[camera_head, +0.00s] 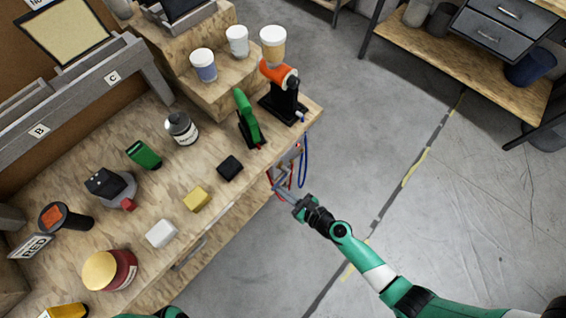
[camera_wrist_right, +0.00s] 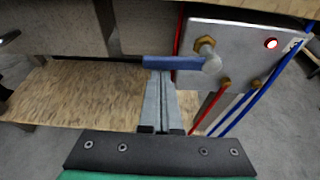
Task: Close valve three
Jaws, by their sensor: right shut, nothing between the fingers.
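A grey valve panel (camera_wrist_right: 238,42) is mounted under the table's edge. In the right wrist view it carries a valve with a blue lever (camera_wrist_right: 172,62), a brass fitting and a pale round end. The lever lies about level, pointing left. Other brass fittings (camera_wrist_right: 226,84) show lower down; no valve number is readable. My right gripper (camera_wrist_right: 161,74) is shut and empty, its fingertips at the lever; I cannot tell whether they touch. In the head view the right gripper (camera_head: 280,189) is beside the panel (camera_head: 286,165) at the table's side. My left gripper is not in view.
Red (camera_wrist_right: 210,108) and blue (camera_wrist_right: 245,97) hoses hang around the panel, with a lit red lamp (camera_wrist_right: 271,43) on it. The wooden workbench (camera_head: 225,215) above holds coloured blocks, jars and tools. The grey floor (camera_head: 350,130) to the right is open.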

